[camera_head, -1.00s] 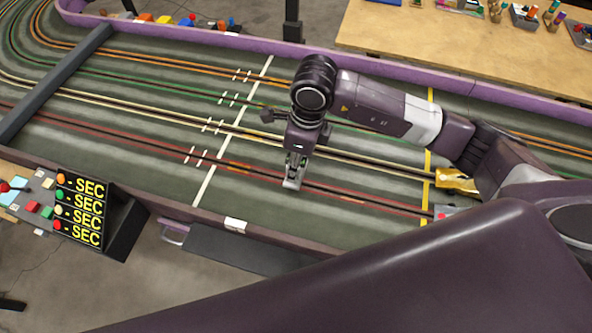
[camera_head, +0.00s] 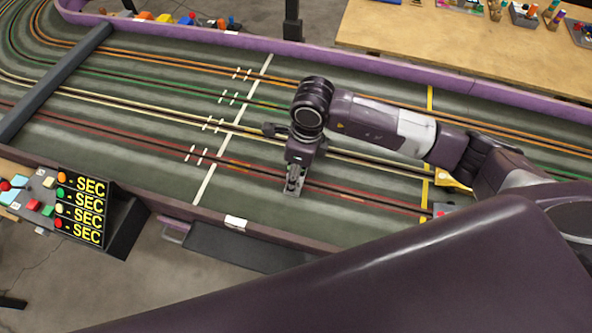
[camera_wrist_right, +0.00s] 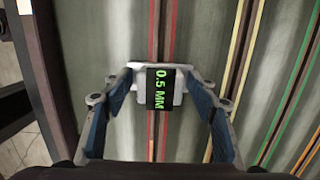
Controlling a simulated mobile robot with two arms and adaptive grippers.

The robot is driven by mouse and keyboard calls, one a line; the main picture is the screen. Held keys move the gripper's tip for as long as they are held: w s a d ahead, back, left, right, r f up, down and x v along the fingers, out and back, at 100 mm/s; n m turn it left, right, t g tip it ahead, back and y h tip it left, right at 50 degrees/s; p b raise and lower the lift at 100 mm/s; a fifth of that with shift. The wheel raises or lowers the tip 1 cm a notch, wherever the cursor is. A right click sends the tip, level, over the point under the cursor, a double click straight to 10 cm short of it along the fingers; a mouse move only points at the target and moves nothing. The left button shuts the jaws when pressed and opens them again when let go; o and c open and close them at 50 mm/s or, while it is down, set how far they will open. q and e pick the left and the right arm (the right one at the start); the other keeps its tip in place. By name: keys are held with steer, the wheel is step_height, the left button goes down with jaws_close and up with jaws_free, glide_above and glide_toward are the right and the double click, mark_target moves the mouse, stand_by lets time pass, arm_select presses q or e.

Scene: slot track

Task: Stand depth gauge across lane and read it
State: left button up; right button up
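The depth gauge (camera_wrist_right: 165,88) is a small light block with a black display reading "0.5 MM" in green in the right wrist view. In the head view my right gripper (camera_head: 294,186) points down at the red lane (camera_head: 350,199), just right of the white cross line. The gauge is too small and covered there to read. Whether its foot is fully down in the slot is hidden. My left gripper is not in view.
A timing board (camera_head: 82,207) with "SEC" rows stands at the lower left. A dark grey bar (camera_head: 55,82) crosses the track at left. A purple wall (camera_head: 350,61) borders the track. A gold car (camera_head: 452,178) is partly behind my arm at the yellow line.

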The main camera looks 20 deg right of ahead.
mark_target(302, 171)
steer(key=shift+r, duration=0.1)
steer(key=shift+r, duration=0.2)
steer(key=r, duration=0.3)
steer(key=r+b, duration=0.1)
steer(key=r, duration=0.3)
steer(key=d+r, duration=0.1)
steer(key=r, duration=0.2)
steer(key=shift+s+r+b, duration=0.25)
steer(key=shift+s+b, duration=0.05)
steer(key=shift+b, duration=0.1)
steer(key=shift+s+d+r, duration=0.1)
steer(key=shift+r, duration=0.45)
